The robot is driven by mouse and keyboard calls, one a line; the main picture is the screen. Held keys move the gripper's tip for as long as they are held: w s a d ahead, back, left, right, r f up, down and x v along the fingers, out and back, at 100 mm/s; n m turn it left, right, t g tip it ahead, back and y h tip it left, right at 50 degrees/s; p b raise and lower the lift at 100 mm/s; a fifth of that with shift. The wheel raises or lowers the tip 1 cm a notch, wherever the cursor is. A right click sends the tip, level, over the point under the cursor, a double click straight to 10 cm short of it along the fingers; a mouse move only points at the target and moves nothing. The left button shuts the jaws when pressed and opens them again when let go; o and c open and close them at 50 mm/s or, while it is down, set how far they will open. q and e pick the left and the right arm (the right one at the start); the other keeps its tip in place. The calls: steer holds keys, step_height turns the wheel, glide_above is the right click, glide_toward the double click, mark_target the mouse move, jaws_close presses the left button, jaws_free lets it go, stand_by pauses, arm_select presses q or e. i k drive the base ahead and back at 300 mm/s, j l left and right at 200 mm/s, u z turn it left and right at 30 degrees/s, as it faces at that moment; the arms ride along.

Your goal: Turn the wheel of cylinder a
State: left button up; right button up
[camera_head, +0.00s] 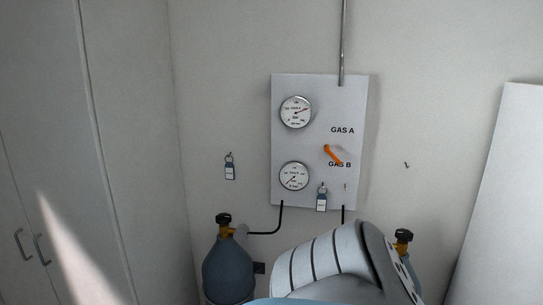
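A blue gas cylinder (228,270) stands at the lower middle, left of the panel. On top it has a brass valve (224,233) with a black wheel (223,219). A second cylinder is mostly hidden behind my white arm link; its brass valve and black wheel (403,236) show at the lower right. I see no letter on either cylinder, so I cannot tell which is cylinder a. Neither of my grippers is in view.
A wall panel (318,91) carries two gauges (295,112) (294,176), the labels GAS A and GAS B, and an orange lever (333,154) tilted down to the right. Tags (230,168) (321,199) hang on hooks. A cabinet (60,130) stands at left, a white board (510,200) at right.

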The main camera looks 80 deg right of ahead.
mark_target(403, 235)
steer(key=k+l+z, duration=0.15)
steer(key=z, duration=0.25)
steer(key=k+l+z, duration=0.1)
steer(key=z, duration=0.3)
steer(key=l+z, duration=0.1)
steer(key=z, duration=1.6)
